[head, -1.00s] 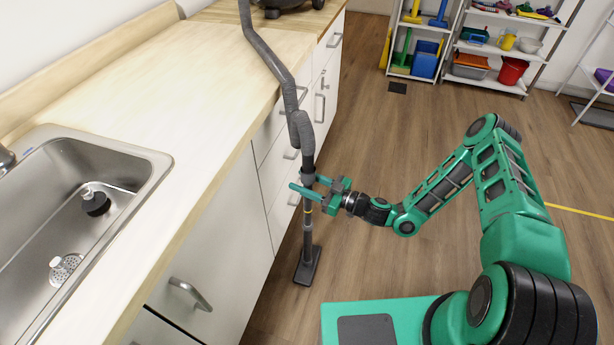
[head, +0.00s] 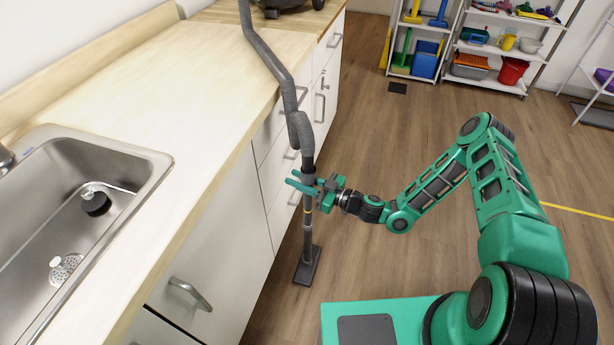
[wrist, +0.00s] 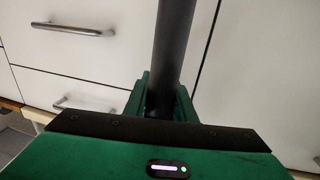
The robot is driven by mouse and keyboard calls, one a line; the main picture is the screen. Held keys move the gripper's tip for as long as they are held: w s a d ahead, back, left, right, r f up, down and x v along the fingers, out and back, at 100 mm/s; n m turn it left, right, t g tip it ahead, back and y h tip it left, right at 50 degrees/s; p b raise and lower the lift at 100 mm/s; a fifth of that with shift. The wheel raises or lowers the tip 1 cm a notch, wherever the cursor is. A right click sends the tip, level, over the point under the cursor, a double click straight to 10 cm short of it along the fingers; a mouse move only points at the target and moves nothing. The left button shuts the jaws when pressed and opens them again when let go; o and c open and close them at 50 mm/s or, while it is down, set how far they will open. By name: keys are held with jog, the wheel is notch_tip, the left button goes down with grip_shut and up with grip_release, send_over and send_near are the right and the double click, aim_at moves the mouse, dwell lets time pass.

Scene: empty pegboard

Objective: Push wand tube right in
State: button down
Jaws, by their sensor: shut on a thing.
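The grey wand tube (head: 307,228) stands nearly upright in front of the cabinet, with its flat dark floor head (head: 307,267) on the wooden floor. Its upper end meets the thick grey handle and hose (head: 301,132), which runs up and back over the counter. My gripper (head: 307,186) is shut on the wand tube just below the handle. In the wrist view the dark tube (wrist: 174,50) rises from between the green fingers.
White cabinet drawers with metal handles (head: 190,293) stand close behind and left of the tube. The counter (head: 140,75) holds a steel sink (head: 100,235) and, at its far end, a dark machine (head: 285,5). Open floor lies right; shelves stand at the back.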

notch_tip(320, 180, down, 20)
jog(key=c, duration=0.6)
grip_release()
dwell(4.4)
jog(key=shift+o, duration=0.2)
